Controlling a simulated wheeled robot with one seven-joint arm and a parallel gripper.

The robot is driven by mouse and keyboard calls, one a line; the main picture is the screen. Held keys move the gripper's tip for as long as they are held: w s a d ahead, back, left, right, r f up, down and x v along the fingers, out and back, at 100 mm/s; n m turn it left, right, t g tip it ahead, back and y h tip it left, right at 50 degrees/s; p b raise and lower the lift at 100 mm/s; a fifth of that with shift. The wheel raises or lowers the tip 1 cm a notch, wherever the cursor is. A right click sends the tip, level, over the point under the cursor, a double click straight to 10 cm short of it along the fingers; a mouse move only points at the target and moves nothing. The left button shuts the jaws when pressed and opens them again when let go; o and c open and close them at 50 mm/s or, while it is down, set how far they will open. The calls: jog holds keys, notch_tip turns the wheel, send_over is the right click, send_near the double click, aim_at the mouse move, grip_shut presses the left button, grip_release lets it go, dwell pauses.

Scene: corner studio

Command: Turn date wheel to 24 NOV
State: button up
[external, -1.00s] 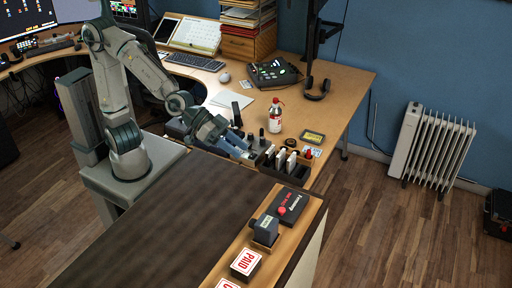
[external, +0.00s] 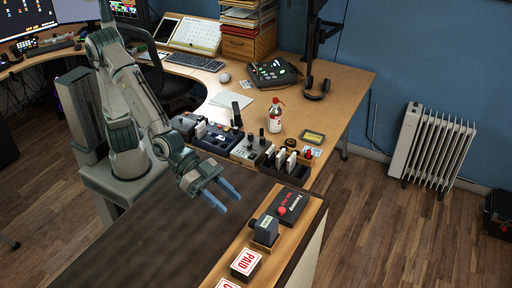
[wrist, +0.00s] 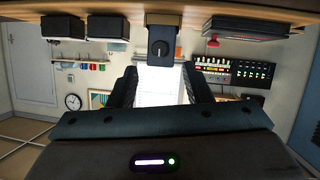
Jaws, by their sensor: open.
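The dater, a dark grey block, stands on the wooden ledge (external: 288,229) in the external view; I take its body (external: 266,228) to carry the date wheel. In the wrist view a dark block with a round black knob (wrist: 159,47) lies ahead, between the finger lines. The date cannot be read in either view. My gripper (external: 232,204) is open and empty, with blue-grey fingers pointing toward the dater and a clear gap before it. The gripper's two dark fingers (wrist: 161,85) also show apart in the wrist view.
A PAID stamp block (external: 246,262) stands in front of the dater. A black box with a red knob (external: 289,207) lies behind it. A black tray with cards (external: 285,162) and small dark-handled items (external: 262,140) stand on the desk behind. The dark counter top (external: 150,235) is bare.

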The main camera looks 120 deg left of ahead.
jog(key=shift+x, duration=3.5)
jog(key=shift+c, duration=0.4)
grip_shut()
